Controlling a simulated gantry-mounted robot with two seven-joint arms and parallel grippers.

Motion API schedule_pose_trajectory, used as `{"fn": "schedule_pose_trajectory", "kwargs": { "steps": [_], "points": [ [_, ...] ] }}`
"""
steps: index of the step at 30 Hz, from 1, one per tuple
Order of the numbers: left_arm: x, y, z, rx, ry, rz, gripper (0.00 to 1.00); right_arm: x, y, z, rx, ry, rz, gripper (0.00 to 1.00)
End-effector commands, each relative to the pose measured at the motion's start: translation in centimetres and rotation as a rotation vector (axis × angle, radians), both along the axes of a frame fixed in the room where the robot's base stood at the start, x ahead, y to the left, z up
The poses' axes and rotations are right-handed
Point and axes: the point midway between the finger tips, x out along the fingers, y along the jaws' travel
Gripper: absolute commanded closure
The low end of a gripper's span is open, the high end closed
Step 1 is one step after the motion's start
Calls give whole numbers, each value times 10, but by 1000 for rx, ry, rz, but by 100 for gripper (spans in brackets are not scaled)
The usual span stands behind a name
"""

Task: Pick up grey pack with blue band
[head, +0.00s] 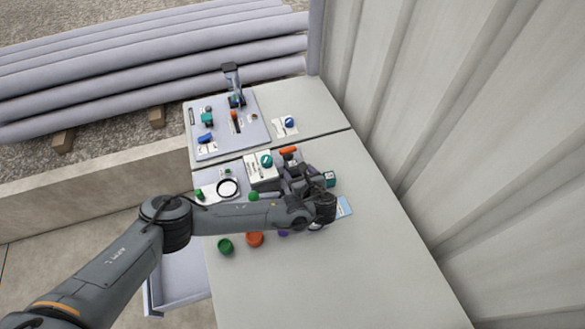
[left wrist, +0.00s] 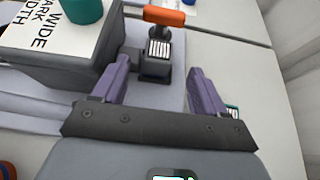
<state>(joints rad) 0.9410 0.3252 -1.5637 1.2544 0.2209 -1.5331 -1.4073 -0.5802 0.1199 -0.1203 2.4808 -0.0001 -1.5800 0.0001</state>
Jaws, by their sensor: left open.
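I cannot make out a grey pack with a blue band for certain in either view. A pale blue flat piece (head: 345,207) lies on the table just right of my left gripper, partly hidden by the wrist. My left gripper (head: 293,173) is over the near part of the workbench, pointing toward the back. In the left wrist view its two purple fingers (left wrist: 158,68) are apart with nothing held between them. Beyond the fingertips is a dark block with a striped label (left wrist: 155,67) and an orange handle (left wrist: 164,16). My right gripper is not in view.
A grey box with a white printed label (left wrist: 45,30) and teal knob (left wrist: 88,10) stands left of the fingers. A small teal-edged item (left wrist: 233,111) is beside the right finger. Green (head: 225,246) and orange (head: 254,239) round pieces lie nearer. The table's front right is clear.

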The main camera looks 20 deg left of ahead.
Motion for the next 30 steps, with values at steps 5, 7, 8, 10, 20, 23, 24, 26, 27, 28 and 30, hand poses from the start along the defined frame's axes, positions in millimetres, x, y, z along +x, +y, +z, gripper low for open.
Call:
{"fn": "schedule_pose_trajectory", "kwargs": {
  "steps": [5, 7, 8, 10, 20, 23, 24, 26, 27, 28, 30],
  "points": [
    [16, 17, -8, 1, 1, 4, 28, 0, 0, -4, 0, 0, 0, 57],
    [21, 21, -13, -1, 1, 2, 28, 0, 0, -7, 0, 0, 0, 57],
    [23, 23, -14, 0, 1, 3, 28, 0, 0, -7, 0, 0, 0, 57],
    [27, 26, -16, -1, 1, 1, 28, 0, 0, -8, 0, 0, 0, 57],
    [29, 28, -17, -1, 0, 0, 31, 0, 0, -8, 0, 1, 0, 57],
    [29, 28, -17, -1, 0, 0, 46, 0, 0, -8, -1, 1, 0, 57],
    [29, 28, -17, -1, 0, 0, 52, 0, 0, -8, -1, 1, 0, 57],
    [29, 28, -17, -1, 0, 0, 61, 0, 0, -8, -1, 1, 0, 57],
    [29, 28, -17, -1, 0, 0, 68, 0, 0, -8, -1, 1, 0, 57],
    [29, 28, -17, -1, 0, 0, 72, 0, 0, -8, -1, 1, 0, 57],
    [29, 28, -17, -1, 0, 0, 83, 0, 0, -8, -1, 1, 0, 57]
  ]
}}
